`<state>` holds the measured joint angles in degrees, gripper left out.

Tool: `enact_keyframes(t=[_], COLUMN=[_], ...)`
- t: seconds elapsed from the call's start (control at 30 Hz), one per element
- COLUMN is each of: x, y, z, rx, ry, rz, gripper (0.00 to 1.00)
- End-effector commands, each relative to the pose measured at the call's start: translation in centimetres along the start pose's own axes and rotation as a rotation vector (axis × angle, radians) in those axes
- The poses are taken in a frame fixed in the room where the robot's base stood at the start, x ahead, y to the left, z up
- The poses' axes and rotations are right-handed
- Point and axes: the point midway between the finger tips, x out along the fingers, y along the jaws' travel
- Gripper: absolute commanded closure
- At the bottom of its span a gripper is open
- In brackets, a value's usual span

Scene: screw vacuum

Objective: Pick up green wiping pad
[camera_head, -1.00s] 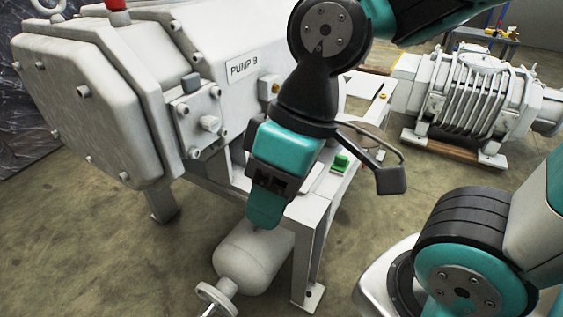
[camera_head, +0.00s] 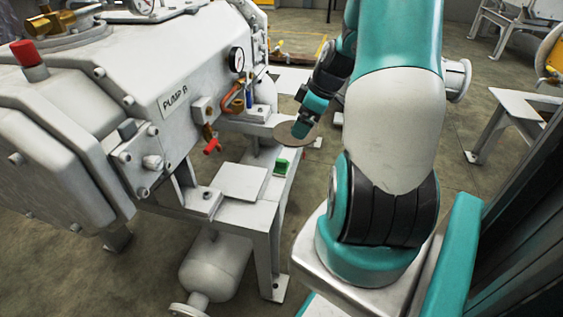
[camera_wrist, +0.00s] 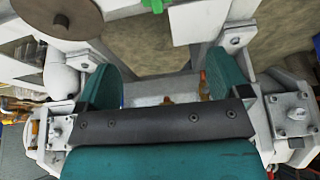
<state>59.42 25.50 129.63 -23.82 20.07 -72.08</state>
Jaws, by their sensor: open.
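The green wiping pad (camera_head: 281,167) is a small green block on the white frame shelf (camera_head: 237,213) beside the pump in the head view. In the wrist view a bit of green (camera_wrist: 155,5) shows at the top edge, cut off by the frame. My gripper (camera_head: 301,129) is beyond the pad, above the round brown disc, and does not touch the pad. In the wrist view my gripper (camera_wrist: 165,62) has its two teal fingers spread apart with nothing held between them.
The white pump (camera_head: 185,85) with a gauge (camera_head: 237,59) and a red-handled valve (camera_head: 213,147) stands left of the pad. The brown disc (camera_head: 285,133) lies under my gripper, and a flat white plate (camera_head: 239,181) lies nearer. A white cylinder tank (camera_head: 215,267) sits below the shelf.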

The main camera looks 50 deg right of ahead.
Motion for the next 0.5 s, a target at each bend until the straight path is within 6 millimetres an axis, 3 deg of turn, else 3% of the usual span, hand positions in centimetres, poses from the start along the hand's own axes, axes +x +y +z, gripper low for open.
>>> enact_keyframes(t=[0.17, 0.5], x=[2.3, 10.0], y=[0.5, 0.5], z=[1.0, 0.9], rx=[-0.001, -0.003], ry=[0.0, -0.001], rz=[0.006, 0.006], gripper=[0.06, 0.06])
